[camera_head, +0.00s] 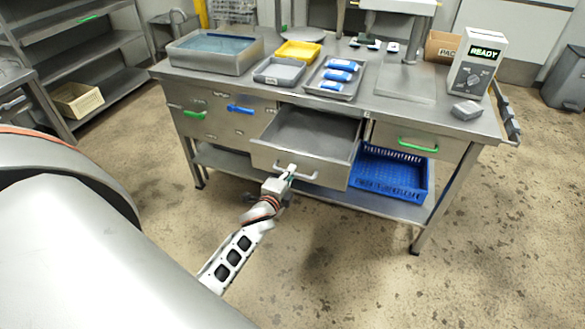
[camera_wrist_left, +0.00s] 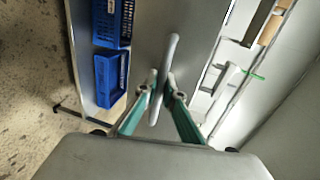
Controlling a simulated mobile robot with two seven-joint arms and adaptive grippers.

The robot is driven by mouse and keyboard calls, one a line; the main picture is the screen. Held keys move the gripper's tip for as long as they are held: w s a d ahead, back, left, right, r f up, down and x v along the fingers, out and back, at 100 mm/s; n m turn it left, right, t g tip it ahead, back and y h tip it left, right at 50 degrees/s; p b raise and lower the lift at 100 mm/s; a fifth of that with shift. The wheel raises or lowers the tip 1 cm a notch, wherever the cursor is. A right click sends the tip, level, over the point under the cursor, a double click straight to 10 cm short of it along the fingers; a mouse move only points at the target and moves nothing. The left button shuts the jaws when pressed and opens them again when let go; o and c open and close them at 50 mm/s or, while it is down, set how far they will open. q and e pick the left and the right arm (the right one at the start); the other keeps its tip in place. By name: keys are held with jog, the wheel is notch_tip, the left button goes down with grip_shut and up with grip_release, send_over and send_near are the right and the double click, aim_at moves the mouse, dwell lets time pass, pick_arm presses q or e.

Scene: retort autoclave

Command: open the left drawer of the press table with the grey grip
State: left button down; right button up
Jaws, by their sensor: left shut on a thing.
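The press table (camera_head: 400,105) is a steel table with drawers under its top. The drawer with the grey grip (camera_head: 305,145) is pulled out and its empty inside shows. Its grey grip (camera_head: 308,178) is a bar across the front face. My left gripper (camera_head: 290,172) is at the left part of this grip. In the left wrist view the two green-sided fingers of my left gripper (camera_wrist_left: 161,84) close on the grey grip (camera_wrist_left: 171,52) from both sides. My right gripper is in neither view.
A drawer with a green grip (camera_head: 418,145) is shut at the right. A panel at the left has a green grip (camera_head: 194,115) and a blue grip (camera_head: 240,109). A blue crate (camera_head: 405,185) stands on the lower shelf. The floor in front is clear.

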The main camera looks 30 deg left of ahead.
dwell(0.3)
pick_arm(q)
jog(key=c, duration=2.2)
grip_release()
jog(key=shift+o, duration=0.2)
jog(key=shift+s, duration=0.1)
jog(key=v, duration=1.2)
jog(key=s+d+f+n+g+h, duration=0.2)
jog(key=s+d+f+n, duration=0.3)
jog(key=s+d, duration=0.3)
jog(key=s+d+f+n+g+h, duration=0.2)
jog(key=s+d+f+n+h, duration=0.2)
jog(key=s+d+f+n, duration=0.2)
jog(key=s+d, duration=0.2)
jog(key=d, duration=0.2)
jog(key=shift+s+h, duration=0.25)
jog(key=shift+h, duration=0.05)
